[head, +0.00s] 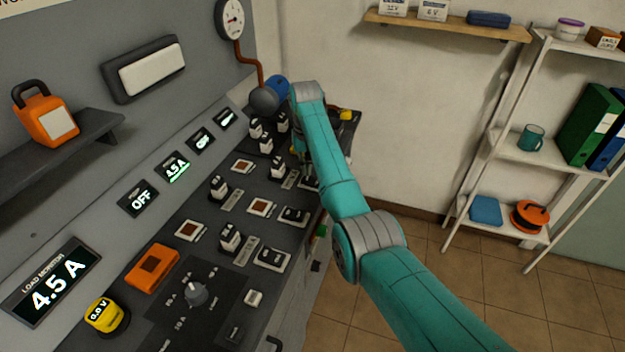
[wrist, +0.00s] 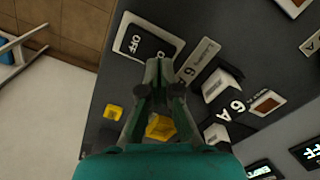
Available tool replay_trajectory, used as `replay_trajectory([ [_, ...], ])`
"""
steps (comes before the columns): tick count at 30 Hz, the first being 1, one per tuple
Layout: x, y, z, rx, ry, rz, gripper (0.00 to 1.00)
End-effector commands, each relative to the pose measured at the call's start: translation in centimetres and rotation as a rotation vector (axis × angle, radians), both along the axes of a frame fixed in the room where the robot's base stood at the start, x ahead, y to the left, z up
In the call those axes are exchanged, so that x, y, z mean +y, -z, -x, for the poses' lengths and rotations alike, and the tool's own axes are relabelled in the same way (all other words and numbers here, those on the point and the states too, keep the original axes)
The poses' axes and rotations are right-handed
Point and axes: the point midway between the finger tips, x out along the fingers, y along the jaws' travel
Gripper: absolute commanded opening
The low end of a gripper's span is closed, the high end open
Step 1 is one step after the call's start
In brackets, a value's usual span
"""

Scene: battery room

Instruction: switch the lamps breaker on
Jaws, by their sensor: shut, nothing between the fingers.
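The control panel carries several breaker switches, among them one in the front row (head: 230,238) and a middle one (head: 219,187). I cannot read which one is labelled lamps. My gripper (wrist: 158,65) is shut and empty in the wrist view. Its fingertips are at the lower edge of a black rocker (wrist: 148,43) marked OFF; I cannot tell whether they touch it. Beside it is a label plate (wrist: 198,60), then a white-and-black breaker (wrist: 221,84) marked 6 A. In the head view my arm mostly hides the gripper at the panel's far end.
Small displays on the sloped face read OFF (head: 139,198) and 4.5 A (head: 174,167); the load monitor (head: 52,286) reads 4.5 A. A knob (head: 195,292), a yellow gauge (head: 106,315) and an orange block (head: 152,267) are nearer. A shelf rack (head: 497,150) stands right, beyond open floor.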

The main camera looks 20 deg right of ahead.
Motion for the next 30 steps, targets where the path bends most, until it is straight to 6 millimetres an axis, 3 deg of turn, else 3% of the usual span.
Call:
replay_trajectory([
  [30, 0.0, 1.3, 0.0, 0.000, 0.000, 0.000, 0.00],
])
